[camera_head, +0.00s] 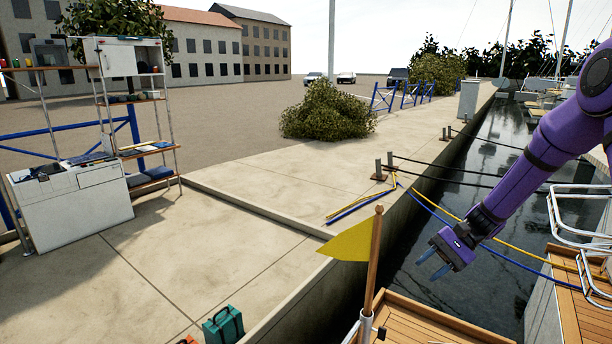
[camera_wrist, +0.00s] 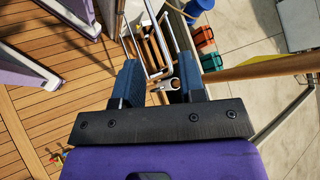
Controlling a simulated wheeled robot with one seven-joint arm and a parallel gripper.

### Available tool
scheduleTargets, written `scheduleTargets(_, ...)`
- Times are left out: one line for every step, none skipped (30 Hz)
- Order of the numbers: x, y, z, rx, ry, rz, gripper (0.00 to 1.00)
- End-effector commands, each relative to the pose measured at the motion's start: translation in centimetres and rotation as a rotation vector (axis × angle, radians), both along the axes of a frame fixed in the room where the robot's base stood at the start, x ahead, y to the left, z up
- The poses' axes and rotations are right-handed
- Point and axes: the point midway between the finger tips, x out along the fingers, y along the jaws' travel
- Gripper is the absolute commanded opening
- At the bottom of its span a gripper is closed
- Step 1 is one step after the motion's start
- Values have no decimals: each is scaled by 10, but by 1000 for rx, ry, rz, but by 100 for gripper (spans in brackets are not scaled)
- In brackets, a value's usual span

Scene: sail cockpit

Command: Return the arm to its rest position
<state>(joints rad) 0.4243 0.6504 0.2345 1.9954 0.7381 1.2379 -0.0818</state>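My purple arm reaches in from the right in the head view. My gripper (camera_head: 432,264) hangs at its end with blue fingers pointing down and left, over the dark water and near the wooden deck edge. In the wrist view my gripper (camera_wrist: 157,78) has its two blue fingers spread apart. Nothing is held between them; the deck and metal rails show through the gap.
A yellow flag (camera_head: 347,243) on a wooden pole (camera_head: 373,262) stands left of my gripper. Blue and yellow mooring lines (camera_head: 440,210) and a white rail (camera_head: 580,232) lie near my arm. A teal case (camera_head: 223,326) stands on the quay.

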Motion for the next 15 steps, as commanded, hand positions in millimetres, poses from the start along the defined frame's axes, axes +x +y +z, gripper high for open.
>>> scheduleTargets(-6, 2, 15, -38, -29, 24, 37)
scheduleTargets(-9, 3, 22, -60, -46, 37, 37)
scheduleTargets(-15, 4, 32, -89, -66, 55, 37)
scheduleTargets(-19, 5, 39, -111, -82, 68, 37)
scheduleTargets(-23, 5, 47, -133, -99, 80, 37)
scheduleTargets(-28, 7, 56, -161, -119, 96, 37)
scheduleTargets(-32, 7, 63, -183, -136, 108, 37)
scheduleTargets(-37, 7, 70, -204, -153, 120, 37)
scheduleTargets(-43, 8, 79, -231, -174, 135, 37)
scheduleTargets(-47, 9, 85, -252, -190, 147, 37)
scheduleTargets(-52, 10, 92, -273, -208, 157, 37)
scheduleTargets(-58, 10, 100, -300, -231, 171, 37)
scheduleTargets(-63, 11, 106, -320, -248, 180, 37)
scheduleTargets(-68, 11, 113, -341, -266, 192, 37)
scheduleTargets(-75, 11, 121, -366, -289, 204, 37)
